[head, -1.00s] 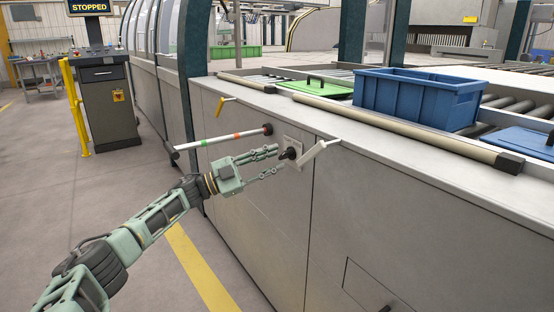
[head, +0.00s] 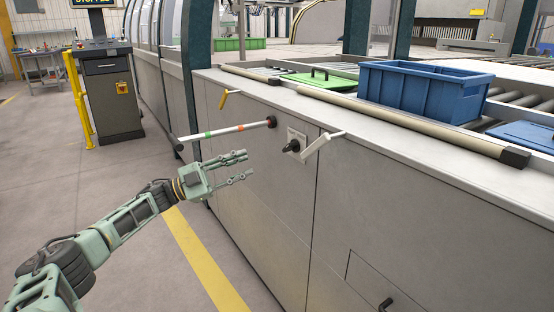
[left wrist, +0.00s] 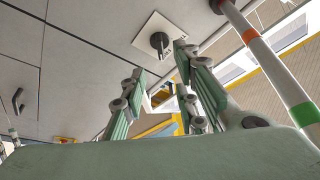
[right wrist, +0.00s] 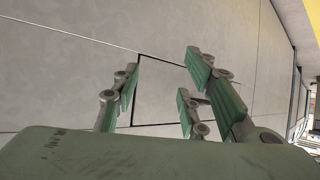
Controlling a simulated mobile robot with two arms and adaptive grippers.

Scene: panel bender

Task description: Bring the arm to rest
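My left gripper (head: 243,168) is open and empty in the head view, apart from the grey machine front. A black rotary knob (head: 291,146) on a light square plate sits on that front, to the right of my fingertips. The knob also shows beyond the open fingers in the left wrist view (left wrist: 159,41). My right gripper (right wrist: 160,98) shows only in the right wrist view. Its fingers are spread and empty, facing a grey panel.
A white bar with coloured bands (head: 225,132) juts from the machine front, close above my left gripper. A white crank handle (head: 322,144) sticks out right of the knob. A blue crate (head: 405,95) stands on top.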

